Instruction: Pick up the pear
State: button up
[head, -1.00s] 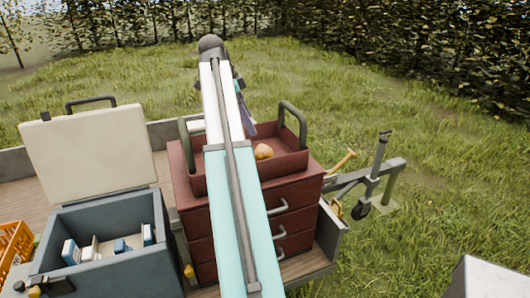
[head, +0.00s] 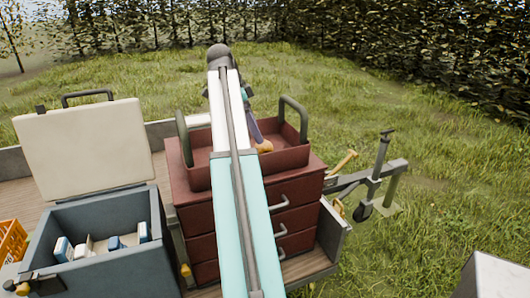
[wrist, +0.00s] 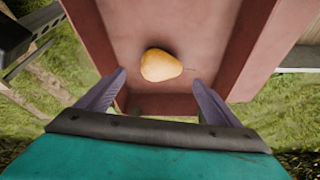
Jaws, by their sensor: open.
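The yellow-orange pear (wrist: 161,65) lies on its side on the floor of the red tray (wrist: 132,28), its stem pointing right in the wrist view. In the head view the pear (head: 264,147) shows only in part beside my arm, in the tray (head: 289,158) on top of the red drawer cabinet. My gripper (wrist: 158,84) is open and empty. Its two purple fingers point into the tray, with the pear ahead of and between their tips, apart from both. In the head view my arm hides most of the gripper.
The tray has walls and two upright dark handles, one at right (head: 293,118). A blue cooler (head: 95,236) with its pale lid (head: 84,150) raised stands left of the cabinet. An orange crate (head: 12,241) is at far left.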

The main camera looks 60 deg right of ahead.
aim_at(262, 145)
jog(key=shift+p+x, duration=0.3)
jog(key=shift+x, duration=1)
jog(key=shift+f, duration=0.1)
jog(key=shift+p+x, duration=1)
jog(key=shift+x, duration=1.5)
jog(key=shift+w+d, duration=0.1)
jog(key=c, duration=1.3)
jog(key=shift+o, duration=0.2)
jog(key=shift+r+b, duration=1.25)
jog(key=shift+r, duration=3.75)
